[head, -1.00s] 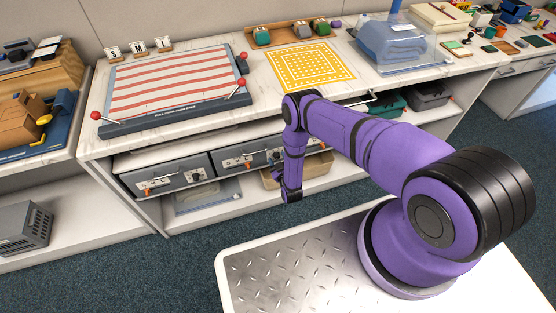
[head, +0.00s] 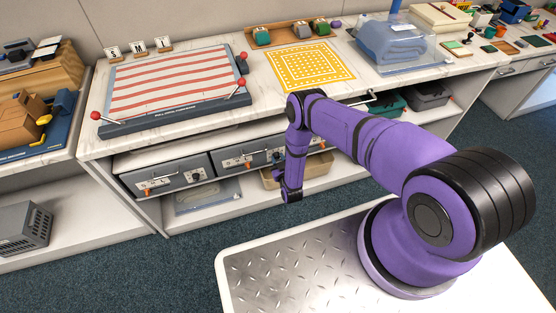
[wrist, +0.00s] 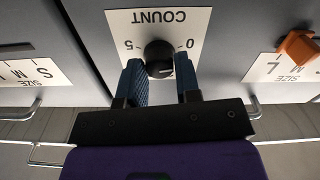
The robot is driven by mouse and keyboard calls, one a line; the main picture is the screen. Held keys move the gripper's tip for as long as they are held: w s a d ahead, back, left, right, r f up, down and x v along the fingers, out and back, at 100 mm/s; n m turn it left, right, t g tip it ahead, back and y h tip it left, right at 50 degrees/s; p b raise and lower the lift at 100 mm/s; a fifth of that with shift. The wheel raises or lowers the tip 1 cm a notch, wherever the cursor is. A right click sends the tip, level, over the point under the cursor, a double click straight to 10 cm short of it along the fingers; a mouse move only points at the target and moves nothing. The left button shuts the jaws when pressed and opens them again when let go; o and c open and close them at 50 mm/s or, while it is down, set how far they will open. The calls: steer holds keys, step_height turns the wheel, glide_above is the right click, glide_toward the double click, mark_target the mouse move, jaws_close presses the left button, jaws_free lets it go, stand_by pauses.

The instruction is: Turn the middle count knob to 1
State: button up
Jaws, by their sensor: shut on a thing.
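In the wrist view the black round count knob (wrist: 158,54) sits on a white plate (wrist: 160,17) that reads COUNT upside down, with 5 at the left and 0 at the right. My gripper (wrist: 159,68) has one blue ribbed finger on each side of the knob and is shut on it. Where the knob points is not clear to me. In the head view my gripper reaches the grey front of the middle unit (head: 232,160) under the counter. My arm partly covers that front, and the knob is too small to read there.
SIZE plates flank the knob in the wrist view, left (wrist: 30,72) and right (wrist: 283,70); the right one has an orange slider (wrist: 298,47). Metal handles (wrist: 48,157) stick out below. Above are the counter, a striped board (head: 175,85) and a yellow grid mat (head: 308,66).

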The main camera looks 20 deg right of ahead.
steer(key=m, duration=0.5)
steer(key=shift+d+m, duration=0.1)
steer(key=shift+m, duration=0.6)
steer(key=o, duration=0.9)
steer(key=s, duration=1.1)
